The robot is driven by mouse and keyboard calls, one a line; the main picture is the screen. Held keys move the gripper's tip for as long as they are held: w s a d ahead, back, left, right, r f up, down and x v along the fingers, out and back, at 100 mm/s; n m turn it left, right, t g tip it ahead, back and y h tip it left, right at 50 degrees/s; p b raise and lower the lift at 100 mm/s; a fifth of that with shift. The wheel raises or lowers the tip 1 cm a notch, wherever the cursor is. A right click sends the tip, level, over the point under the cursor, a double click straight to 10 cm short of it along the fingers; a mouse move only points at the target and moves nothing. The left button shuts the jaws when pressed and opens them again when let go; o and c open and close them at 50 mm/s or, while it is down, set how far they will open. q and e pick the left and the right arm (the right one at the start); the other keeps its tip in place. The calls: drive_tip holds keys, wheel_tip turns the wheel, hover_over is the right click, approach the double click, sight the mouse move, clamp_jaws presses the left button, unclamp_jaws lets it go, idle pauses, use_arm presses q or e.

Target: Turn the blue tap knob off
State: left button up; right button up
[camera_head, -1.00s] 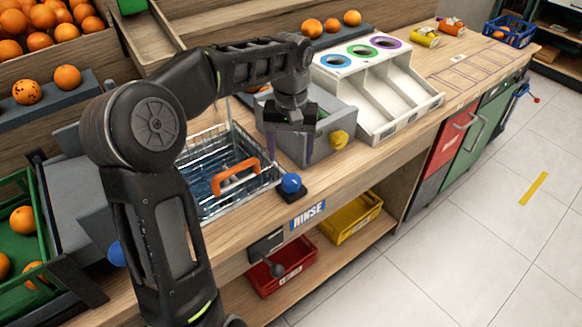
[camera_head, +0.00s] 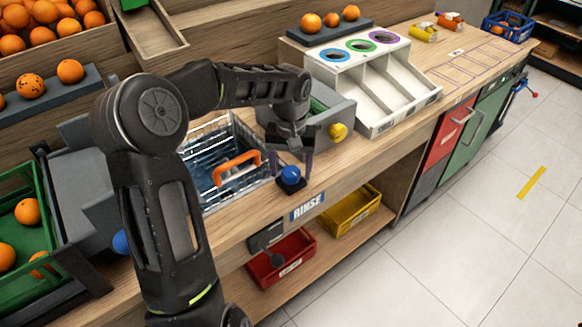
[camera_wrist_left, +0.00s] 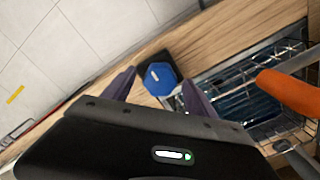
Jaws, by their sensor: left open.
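The blue tap knob (camera_head: 290,176) sits on a small black base on the wooden counter, just right of the rinse basin. It also shows in the left wrist view (camera_wrist_left: 160,78), with a pale mark on its top. My left gripper (camera_head: 292,172) is open, pointing down, with one purple finger on each side of the knob in the head view. In the left wrist view the two fingers (camera_wrist_left: 160,92) flank the knob from below, with gaps visible. I cannot tell whether either finger touches it. My right gripper is not in view.
The rinse basin holds a wire basket (camera_head: 215,150) with an orange handle (camera_head: 237,167) close beside the knob. A grey box with a yellow knob (camera_head: 338,131) stands behind the gripper. The counter edge with the RINSE label (camera_head: 307,207) is in front.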

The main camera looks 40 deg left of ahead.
use_arm(q)
drive_tip(key=c, duration=1.4)
